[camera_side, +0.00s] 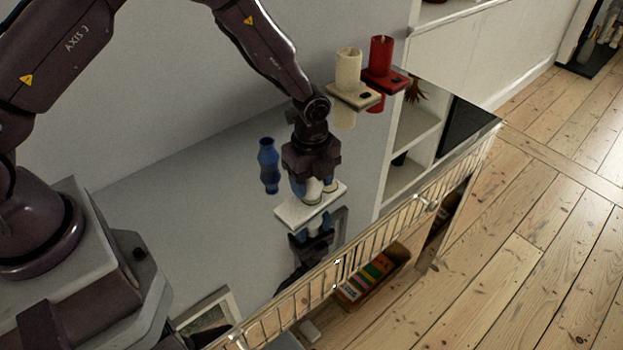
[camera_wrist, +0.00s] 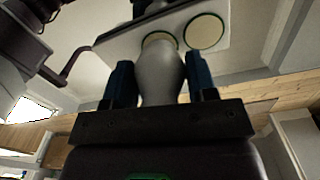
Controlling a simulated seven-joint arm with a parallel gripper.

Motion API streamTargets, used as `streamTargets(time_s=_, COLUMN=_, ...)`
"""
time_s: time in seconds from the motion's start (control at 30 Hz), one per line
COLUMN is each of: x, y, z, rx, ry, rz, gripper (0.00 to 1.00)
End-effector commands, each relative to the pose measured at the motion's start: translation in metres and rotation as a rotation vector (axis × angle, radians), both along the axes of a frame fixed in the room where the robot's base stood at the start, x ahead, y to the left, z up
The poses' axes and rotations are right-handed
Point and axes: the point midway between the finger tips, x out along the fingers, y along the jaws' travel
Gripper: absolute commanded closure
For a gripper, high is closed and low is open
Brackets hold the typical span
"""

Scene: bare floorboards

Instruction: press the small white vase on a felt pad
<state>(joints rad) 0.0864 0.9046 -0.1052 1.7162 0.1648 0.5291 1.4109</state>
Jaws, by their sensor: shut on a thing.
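My gripper (camera_side: 313,184) is shut on the small white vase (camera_side: 313,188), its blue fingers on either side. The vase is mostly hidden by the fingers in the side view. In the wrist view the vase (camera_wrist: 160,78) looks pale grey and bulges between the fingers. Its far end is at one round, green-edged felt pad (camera_wrist: 160,37); I cannot tell how firmly they touch. A second round pad (camera_wrist: 204,32) beside it is bare. Both pads are on a white board (camera_side: 289,214), which lies on the glossy cabinet top.
A blue vase (camera_side: 268,166) stands just left of the board. A cream candle (camera_side: 348,67) and a red candle (camera_side: 381,54) are on holders at the back right. A brass-coloured rail (camera_side: 375,240) runs along the front edge. The top left of the board is clear.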

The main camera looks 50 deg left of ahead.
Motion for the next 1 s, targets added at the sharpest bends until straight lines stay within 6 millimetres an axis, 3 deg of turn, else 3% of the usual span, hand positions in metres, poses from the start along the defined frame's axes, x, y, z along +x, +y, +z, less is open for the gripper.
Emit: streamTargets(time_s=1.0, x=0.0004, y=-0.0001, z=-0.0082, rx=0.000, ry=-0.001, rz=0.000, gripper=0.76)
